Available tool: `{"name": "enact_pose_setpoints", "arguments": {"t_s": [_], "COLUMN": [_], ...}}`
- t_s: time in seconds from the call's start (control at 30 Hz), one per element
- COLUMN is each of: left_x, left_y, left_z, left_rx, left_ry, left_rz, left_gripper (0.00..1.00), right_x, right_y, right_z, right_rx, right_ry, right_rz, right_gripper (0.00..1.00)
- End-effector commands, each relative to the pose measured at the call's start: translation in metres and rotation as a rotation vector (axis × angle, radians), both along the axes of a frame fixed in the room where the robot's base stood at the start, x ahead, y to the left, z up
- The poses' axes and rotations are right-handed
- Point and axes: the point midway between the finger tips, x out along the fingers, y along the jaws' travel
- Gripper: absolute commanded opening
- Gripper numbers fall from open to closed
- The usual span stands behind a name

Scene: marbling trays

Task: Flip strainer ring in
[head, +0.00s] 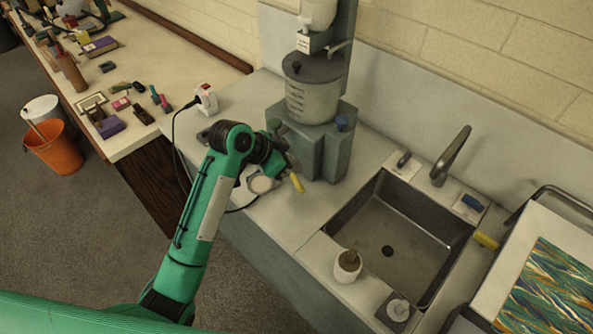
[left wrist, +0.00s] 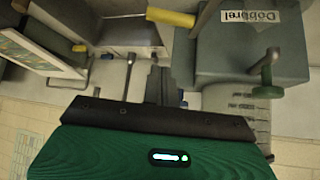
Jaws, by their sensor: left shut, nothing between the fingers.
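No part is clearly recognisable as the strainer ring. A pale round piece (head: 262,184) shows low in front of the grey dispenser (head: 325,150), partly hidden by my left arm; it may be the ring. A yellow grip (head: 297,184) sticks out beside it, and a yellow cylinder (left wrist: 170,17) shows at the top of the left wrist view. My left gripper (head: 289,163) is shut and empty in front of the dispenser, close to the yellow grip; I cannot tell whether they touch. Its dark fingers (left wrist: 159,80) also show in the left wrist view. My right gripper is out of view.
A steel sink (head: 400,235) with a tap (head: 450,156) lies right of the dispenser. A white cup (head: 347,267) stands on its near rim. A marbled sheet (head: 552,290) lies at far right. A white-and-red device (head: 206,98) with a black cable is behind my arm.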

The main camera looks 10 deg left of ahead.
Motion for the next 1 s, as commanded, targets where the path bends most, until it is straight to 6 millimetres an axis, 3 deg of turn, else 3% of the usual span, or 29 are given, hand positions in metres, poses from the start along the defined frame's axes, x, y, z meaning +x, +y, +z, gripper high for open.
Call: {"name": "enact_pose_setpoints", "arguments": {"t_s": [0.53,0.7,1.0], "left_x": [0.033,0.021,0.012], "left_y": [-0.056,-0.035,-0.021], "left_z": [-0.067,-0.069,-0.076], "left_rx": [-0.001,0.001,0.0], "left_ry": [0.007,0.004,0.002], "left_rz": [0.0,0.002,0.0], "left_gripper": [0.0,0.0,0.0], "right_x": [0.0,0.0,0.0], "right_y": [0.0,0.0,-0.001], "right_z": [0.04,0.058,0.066], "right_rx": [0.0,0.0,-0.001], "right_ry": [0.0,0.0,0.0], "right_rz": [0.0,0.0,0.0], "right_gripper": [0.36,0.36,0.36]}}
